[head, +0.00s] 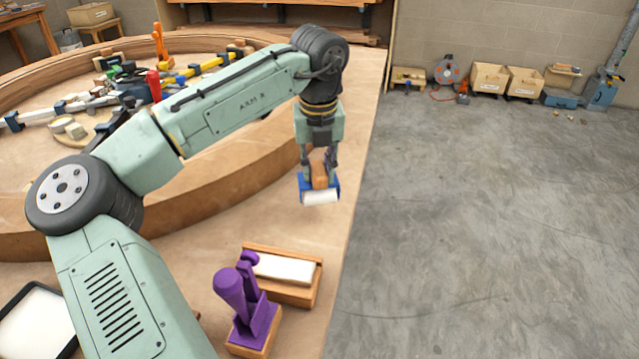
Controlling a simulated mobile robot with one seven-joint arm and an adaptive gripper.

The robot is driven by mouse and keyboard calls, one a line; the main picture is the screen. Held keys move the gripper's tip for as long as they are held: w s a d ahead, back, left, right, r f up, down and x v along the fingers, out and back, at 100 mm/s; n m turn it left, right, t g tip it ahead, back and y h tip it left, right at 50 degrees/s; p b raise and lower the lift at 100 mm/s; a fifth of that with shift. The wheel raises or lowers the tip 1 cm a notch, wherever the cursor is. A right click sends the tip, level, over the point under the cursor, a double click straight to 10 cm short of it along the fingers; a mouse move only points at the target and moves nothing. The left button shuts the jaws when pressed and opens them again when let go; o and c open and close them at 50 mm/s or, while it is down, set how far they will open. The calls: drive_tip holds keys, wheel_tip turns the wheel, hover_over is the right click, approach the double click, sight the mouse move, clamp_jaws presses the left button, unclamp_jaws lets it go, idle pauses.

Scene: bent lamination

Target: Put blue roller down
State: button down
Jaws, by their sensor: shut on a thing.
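The blue roller (321,197) has a blue frame, a white roller sleeve and an orange-brown handle. It is in the head view, right of the middle of the bench, near the bench's right edge. My gripper (319,168) points down and is shut on the roller's handle. The roller hangs below the fingers with its white sleeve facing the camera. I cannot tell whether the sleeve touches the bench top (225,235) or is just above it. The fingers partly hide the handle.
A wooden box (285,285) with a white pad and a purple tool (240,300) on a wooden block stand in front. A curved wooden lamination (200,200) lies behind the roller. Clamps (60,112) lie inside the curve. A white tray (35,325) is at lower left. Concrete floor is right.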

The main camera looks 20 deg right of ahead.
sight(318, 189)
drive_tip(key=shift+f, duration=1.95)
drive_tip(key=shift+f, duration=0.1)
drive_tip(key=shift+s+f+p, duration=0.1)
drive_tip(key=shift+f+p, duration=0.15)
drive_tip(key=shift+p, duration=0.05)
drive_tip(key=shift+s+f, duration=0.1)
drive_tip(key=shift+f, duration=0.2)
drive_tip(key=c, duration=1.3)
unclamp_jaws()
drive_tip(key=shift+f, duration=0.15)
drive_tip(key=shift+a+r, duration=0.1)
drive_tip(key=shift+r, duration=0.4)
drive_tip(key=r, duration=0.4)
drive_tip(key=r+b, duration=0.1)
drive_tip(key=r, duration=0.3)
drive_tip(key=s+r, duration=0.1)
drive_tip(key=r, duration=0.3)
drive_tip(key=shift+a+r+b, duration=0.1)
drive_tip(key=shift+r+b, duration=0.2)
drive_tip(key=shift+b, duration=0.1)
